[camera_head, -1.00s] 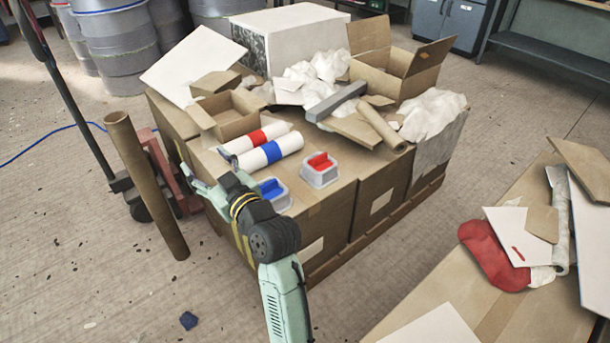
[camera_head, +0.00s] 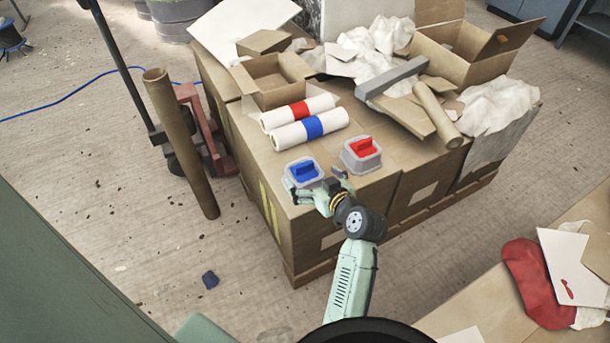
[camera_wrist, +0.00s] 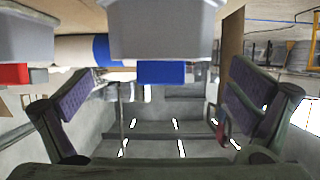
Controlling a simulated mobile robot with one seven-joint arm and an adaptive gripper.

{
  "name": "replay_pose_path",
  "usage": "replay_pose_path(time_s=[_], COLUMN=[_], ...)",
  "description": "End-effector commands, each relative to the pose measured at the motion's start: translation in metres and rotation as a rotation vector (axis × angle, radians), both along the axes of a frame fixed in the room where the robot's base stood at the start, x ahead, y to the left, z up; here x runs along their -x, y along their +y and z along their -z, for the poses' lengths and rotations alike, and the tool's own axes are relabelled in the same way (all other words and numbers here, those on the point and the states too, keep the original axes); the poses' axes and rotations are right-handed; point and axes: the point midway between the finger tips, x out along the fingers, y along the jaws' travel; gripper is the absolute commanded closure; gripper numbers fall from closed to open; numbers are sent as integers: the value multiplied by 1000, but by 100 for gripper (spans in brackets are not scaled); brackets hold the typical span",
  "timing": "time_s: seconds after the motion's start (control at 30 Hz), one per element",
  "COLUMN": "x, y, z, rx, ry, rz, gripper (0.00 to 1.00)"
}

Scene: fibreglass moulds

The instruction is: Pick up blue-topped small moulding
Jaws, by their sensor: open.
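The blue-topped small moulding (camera_head: 303,172) has a grey block base with a blue raised top. It sits near the front left corner of the cardboard box stack (camera_head: 250,140). My gripper (camera_head: 316,188) is open and empty, just at the near side of the moulding. In the wrist view, which looks upside down, the moulding's grey base (camera_wrist: 160,32) and blue top show ahead, centred between my spread fingers (camera_wrist: 165,100). I cannot tell the exact gap between fingers and moulding.
A red-topped moulding (camera_head: 361,154) stands close by on the right. White rolls with a red band (camera_head: 299,111) and a blue band (camera_head: 312,128) lie behind. Open cartons, crumpled paper and a grey bar (camera_head: 392,77) fill the back. A cardboard tube (camera_head: 182,145) stands at left.

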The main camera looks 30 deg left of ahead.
Motion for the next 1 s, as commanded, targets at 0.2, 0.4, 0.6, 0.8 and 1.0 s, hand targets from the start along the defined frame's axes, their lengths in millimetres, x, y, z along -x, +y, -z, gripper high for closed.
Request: replay_pose_path(time_s=[0.2, 0.4, 0.6, 0.8, 1.0], x=[-14, -23, -24, -24, -24], y=[27, 43, 44, 44, 44], z=[0, 11, 13, 13, 13], rx=[0, 0, 0, -1, -1], ry=[0, 0, -1, -1, -1], rz=[-3, -1, 0, 0, 0], gripper=[0, 0, 0, 11, 24])
